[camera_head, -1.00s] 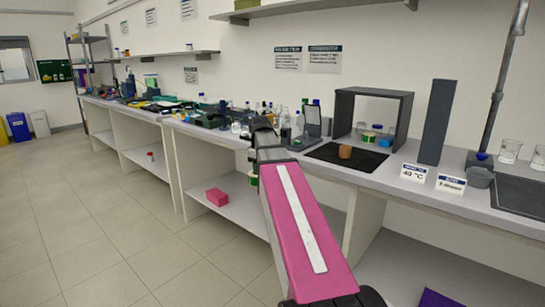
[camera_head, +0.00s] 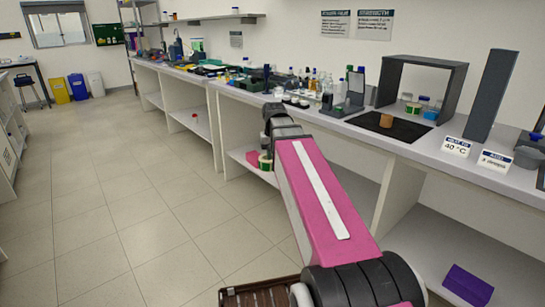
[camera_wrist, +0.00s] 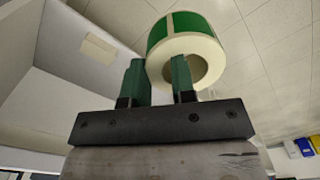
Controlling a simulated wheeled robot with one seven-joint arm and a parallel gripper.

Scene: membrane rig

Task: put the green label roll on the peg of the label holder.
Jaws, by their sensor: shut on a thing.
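The green label roll (camera_wrist: 203,48), green outside with a pale core, is at my gripper (camera_wrist: 158,75) in the wrist view. My gripper is shut on the roll's wall, with the right finger at the open hole and the left finger beside the roll. In the head view the roll (camera_head: 265,162) shows small below my wrist, in front of the bench; the fingers there are mostly hidden. A dark grey stand (camera_head: 352,92) is on the bench right of my wrist. I cannot tell whether it is the label holder, and no peg is clear.
The long white bench (camera_head: 465,178) holds bottles, a grey frame (camera_head: 454,80), a black mat (camera_head: 402,131) with a tan-orange piece (camera_head: 386,120), and a tall dark block (camera_head: 490,95). A pink box lies on the lower shelf behind the roll. The tiled floor (camera_head: 130,210) at left is open.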

